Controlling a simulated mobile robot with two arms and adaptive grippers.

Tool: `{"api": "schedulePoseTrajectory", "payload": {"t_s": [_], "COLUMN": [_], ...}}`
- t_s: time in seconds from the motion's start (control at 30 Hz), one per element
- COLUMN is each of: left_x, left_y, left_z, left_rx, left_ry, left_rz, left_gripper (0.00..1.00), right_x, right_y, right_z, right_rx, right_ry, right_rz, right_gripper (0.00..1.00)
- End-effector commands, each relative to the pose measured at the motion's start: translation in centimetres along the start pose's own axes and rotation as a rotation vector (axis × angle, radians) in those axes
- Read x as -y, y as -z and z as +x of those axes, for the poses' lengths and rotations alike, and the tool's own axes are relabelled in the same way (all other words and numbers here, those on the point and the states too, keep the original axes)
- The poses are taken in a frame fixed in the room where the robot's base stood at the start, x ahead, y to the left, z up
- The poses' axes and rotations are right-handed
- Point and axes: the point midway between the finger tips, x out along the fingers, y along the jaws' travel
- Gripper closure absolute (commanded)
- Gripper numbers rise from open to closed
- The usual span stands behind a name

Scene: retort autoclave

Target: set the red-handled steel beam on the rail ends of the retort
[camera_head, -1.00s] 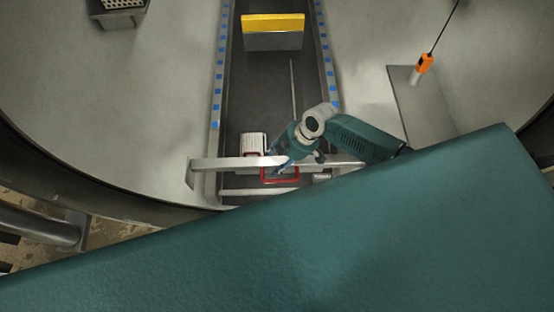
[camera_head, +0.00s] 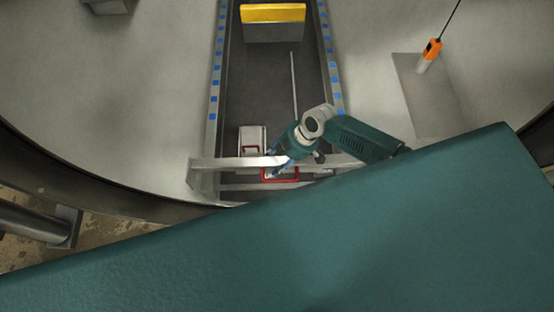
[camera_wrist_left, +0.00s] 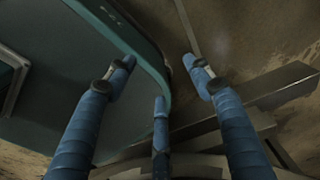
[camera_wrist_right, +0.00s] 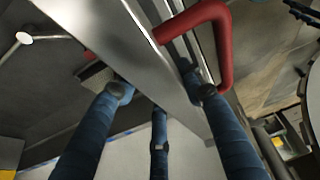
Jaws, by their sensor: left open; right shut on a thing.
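The steel beam (camera_head: 230,163) lies crosswise over the near part of the retort's rails in the head view, with its red handle (camera_head: 281,180) on the near side. My right gripper (camera_head: 279,164) is shut on the beam. The right wrist view shows its fingers either side of the grey beam (camera_wrist_right: 126,45), next to the red handle (camera_wrist_right: 222,50). The left rail (camera_head: 215,90) and right rail (camera_head: 330,60) carry blue squares. Their near ends are largely hidden, so I cannot tell whether the beam touches them. My left gripper (camera_wrist_left: 165,75) is open and empty in its wrist view.
A yellow-topped block (camera_head: 273,22) stands farther in. An orange device (camera_head: 432,48) hangs from a cable at the right. My teal body covers the foreground.

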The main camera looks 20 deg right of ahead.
Motion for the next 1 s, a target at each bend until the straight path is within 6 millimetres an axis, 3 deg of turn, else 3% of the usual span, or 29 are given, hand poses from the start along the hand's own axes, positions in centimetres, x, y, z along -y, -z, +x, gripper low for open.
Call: {"api": "schedulePoseTrajectory", "payload": {"t_s": [0.7,1.0], "left_x": [-0.1,-0.7], "left_y": [-0.4,-1.4], "left_z": [3.9,4.3], "left_rx": [0.001,0.014], "left_ry": [0.0,-0.007], "left_rz": [0.0,0.001], "left_gripper": [0.48,0.48], "right_x": [-0.2,-0.2], "right_y": [-1.5,-1.7], "right_z": [3.9,4.4], "right_rx": [-0.006,-0.006], "right_ry": [-0.003,-0.003], "right_rz": [-0.001,-0.001], "right_gripper": [1.0,1.0]}}
